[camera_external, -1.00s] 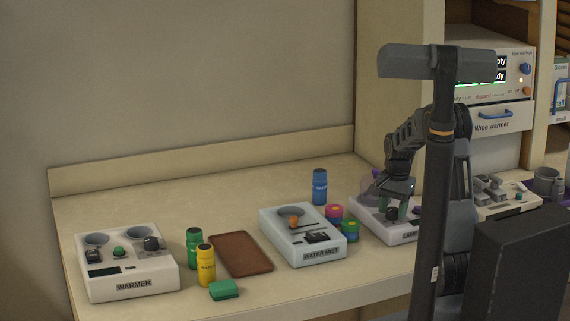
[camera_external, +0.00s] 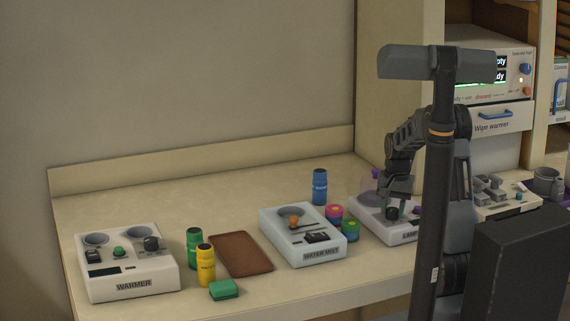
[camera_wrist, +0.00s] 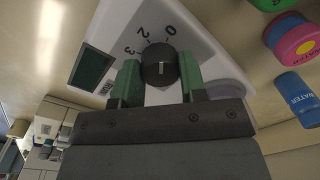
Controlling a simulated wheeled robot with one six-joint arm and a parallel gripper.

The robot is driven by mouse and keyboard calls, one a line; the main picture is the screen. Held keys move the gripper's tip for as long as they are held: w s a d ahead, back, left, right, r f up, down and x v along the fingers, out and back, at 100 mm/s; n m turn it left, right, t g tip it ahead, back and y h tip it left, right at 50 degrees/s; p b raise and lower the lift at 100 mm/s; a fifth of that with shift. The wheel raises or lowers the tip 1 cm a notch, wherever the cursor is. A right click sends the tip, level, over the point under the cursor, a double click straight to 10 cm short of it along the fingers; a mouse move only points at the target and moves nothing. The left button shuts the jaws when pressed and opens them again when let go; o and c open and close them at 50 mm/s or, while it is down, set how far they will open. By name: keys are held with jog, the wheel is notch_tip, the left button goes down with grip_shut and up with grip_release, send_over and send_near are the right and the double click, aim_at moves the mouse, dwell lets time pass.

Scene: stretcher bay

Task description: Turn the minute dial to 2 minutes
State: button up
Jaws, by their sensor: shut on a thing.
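The minute dial (camera_wrist: 159,65) is a black round knob on the white lamp-type device (camera_wrist: 112,30), with the numbers 0, 2 and 3 printed beside it. A short pale line on the knob runs roughly up and down in the wrist view; I cannot tell which number it points to. My gripper (camera_wrist: 159,80) has its green-padded fingers on either side of the dial, shut on it. In the external view my gripper (camera_external: 392,208) reaches down onto the device (camera_external: 372,217), whose label is partly hidden by my column.
A dark display (camera_wrist: 91,67) sits beside the dial. Red-pink and green round containers (camera_external: 334,212) and a blue bottle (camera_external: 319,187) stand left of the device. The water mist unit (camera_external: 270,237), brown tray (camera_external: 241,254) and warmer (camera_external: 150,280) are further left.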

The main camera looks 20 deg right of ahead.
aim_at(394, 208)
jog(key=n, duration=0.5)
jog(key=shift+n, duration=0.3)
dwell(0.5)
jog(key=o, duration=0.9)
jog(key=r, duration=1.4)
jog(key=shift+d, duration=0.35)
jog(key=shift+f, duration=0.1)
